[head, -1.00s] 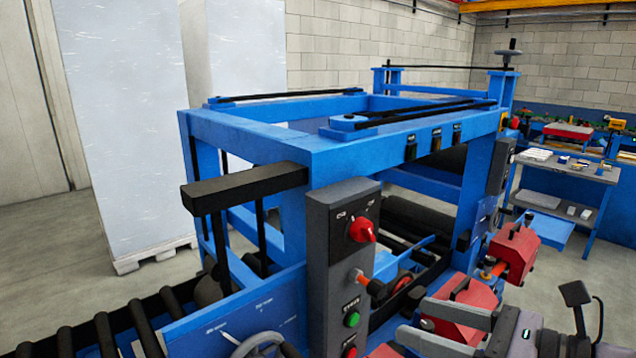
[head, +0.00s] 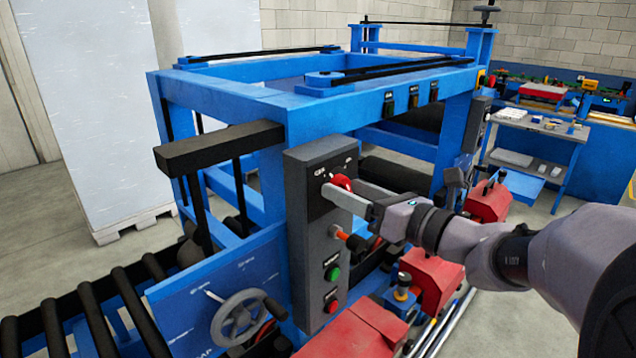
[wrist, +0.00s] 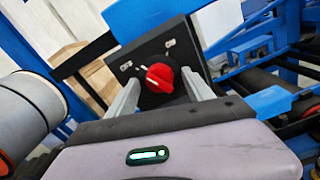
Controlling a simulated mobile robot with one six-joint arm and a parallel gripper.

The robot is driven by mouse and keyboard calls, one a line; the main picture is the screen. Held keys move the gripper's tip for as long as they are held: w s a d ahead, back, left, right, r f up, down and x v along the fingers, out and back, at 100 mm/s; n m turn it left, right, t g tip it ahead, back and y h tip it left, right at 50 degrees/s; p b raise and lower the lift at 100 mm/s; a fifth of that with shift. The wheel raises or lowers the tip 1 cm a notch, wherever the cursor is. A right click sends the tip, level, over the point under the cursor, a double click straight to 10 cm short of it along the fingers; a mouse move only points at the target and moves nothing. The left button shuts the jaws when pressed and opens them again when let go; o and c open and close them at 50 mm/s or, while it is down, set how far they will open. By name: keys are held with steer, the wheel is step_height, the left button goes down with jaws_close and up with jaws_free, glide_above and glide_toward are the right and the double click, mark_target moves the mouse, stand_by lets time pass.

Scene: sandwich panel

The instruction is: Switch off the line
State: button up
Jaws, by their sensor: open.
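The red rotary switch (head: 342,182) sits on the upper face of a dark grey control box (head: 308,215) on the blue machine. My gripper (head: 346,190) is open at the switch, reaching in from the right. In the wrist view the red knob (wrist: 158,77) lies between my two spread fingers (wrist: 160,84), with gaps visible on both sides. I cannot tell how far the fingertips reach past the knob. The fingers partly hide the knob in the head view. A green button (head: 333,273) and a red button (head: 331,307) are lower on the box.
An orange-tipped lever (head: 340,233) sticks out just below my gripper. A grey handwheel (head: 240,318) is at the lower left, beside the roller conveyor (head: 60,325). Red housings (head: 430,278) stand below my arm. A grey side table (head: 540,128) is at the back right.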

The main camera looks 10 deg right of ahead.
steer(key=shift+c, duration=0.2)
jaws_close()
steer(key=n+b, duration=0.3)
steer(key=shift+o, duration=0.2)
jaws_free()
steer(key=p+v, duration=0.1)
steer(key=v, duration=1.6)
steer(key=shift+p, duration=0.3)
